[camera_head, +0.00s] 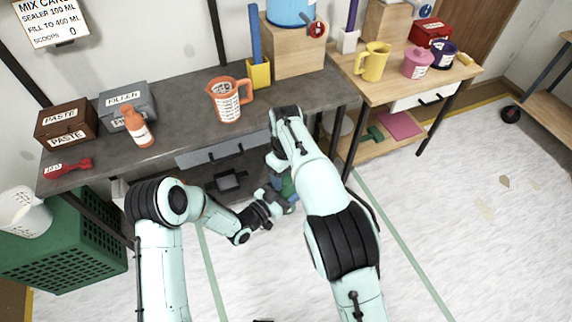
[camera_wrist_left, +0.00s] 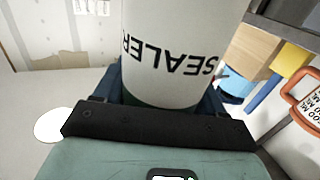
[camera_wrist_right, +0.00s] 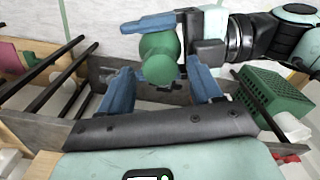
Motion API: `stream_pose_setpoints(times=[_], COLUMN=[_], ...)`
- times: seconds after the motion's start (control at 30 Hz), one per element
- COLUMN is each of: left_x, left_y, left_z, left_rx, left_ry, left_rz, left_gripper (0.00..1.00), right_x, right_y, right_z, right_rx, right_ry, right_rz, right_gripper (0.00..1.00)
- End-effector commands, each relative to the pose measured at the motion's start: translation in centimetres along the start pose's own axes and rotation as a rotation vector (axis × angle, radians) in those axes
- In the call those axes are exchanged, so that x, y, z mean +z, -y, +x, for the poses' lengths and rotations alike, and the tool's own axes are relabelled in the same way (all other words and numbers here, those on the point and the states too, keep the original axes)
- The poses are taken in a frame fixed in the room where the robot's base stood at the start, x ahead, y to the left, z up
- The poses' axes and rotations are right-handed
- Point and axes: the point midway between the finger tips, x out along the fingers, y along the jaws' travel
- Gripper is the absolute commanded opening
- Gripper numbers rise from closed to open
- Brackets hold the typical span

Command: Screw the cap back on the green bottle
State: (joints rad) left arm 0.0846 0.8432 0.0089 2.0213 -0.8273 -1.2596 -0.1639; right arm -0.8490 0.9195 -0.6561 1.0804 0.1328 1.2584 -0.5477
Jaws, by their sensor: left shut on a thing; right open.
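The green bottle (camera_head: 286,186) is held in front of the bench and mostly hidden by my arms in the head view. In the left wrist view its white body (camera_wrist_left: 172,50) reads SEALER. My left gripper (camera_head: 278,200) is shut around the bottle. My right gripper (camera_head: 279,163) is open, and its blue fingers show in the right wrist view (camera_wrist_right: 160,75). The rounded green top of the bottle (camera_wrist_right: 157,55) appears between and just beyond those fingertips.
The grey bench (camera_head: 180,115) carries an orange measuring jug (camera_head: 226,100), an orange bottle (camera_head: 138,128), a filler box (camera_head: 127,104), a paste box (camera_head: 66,122) and a red scoop (camera_head: 68,167). A green crate (camera_head: 75,240) stands at left. A wooden table (camera_head: 400,80) stands right.

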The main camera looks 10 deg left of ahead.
Motion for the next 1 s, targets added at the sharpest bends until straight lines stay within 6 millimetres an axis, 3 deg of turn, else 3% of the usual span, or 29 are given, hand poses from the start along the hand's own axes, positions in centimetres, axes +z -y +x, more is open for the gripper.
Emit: stream_pose_setpoints(times=[0.2,0.47,0.63,0.87,1.0], left_x=[-0.10,-0.10,-0.10,-0.10,-0.10], left_y=[0.00,0.00,0.00,0.01,0.00], left_z=[0.04,0.04,0.03,0.03,0.03], left_rx=[0.000,0.000,0.000,0.000,0.000], left_ry=[-0.003,-0.003,-0.003,-0.003,-0.003], left_rz=[0.001,0.001,0.001,0.001,0.001], left_gripper=[0.00,0.00,0.00,0.00,0.00], right_x=[-0.01,-0.01,0.00,0.00,0.00], right_y=[0.00,-0.01,-0.01,-0.01,-0.02], right_z=[1.33,1.38,1.37,1.36,1.36], right_rx=[0.000,0.000,0.000,0.000,0.000], right_ry=[-0.001,-0.001,-0.001,-0.001,-0.002], right_rz=[0.001,0.001,0.001,0.036,0.236], right_gripper=[0.64,0.64,0.09,0.06,0.06])
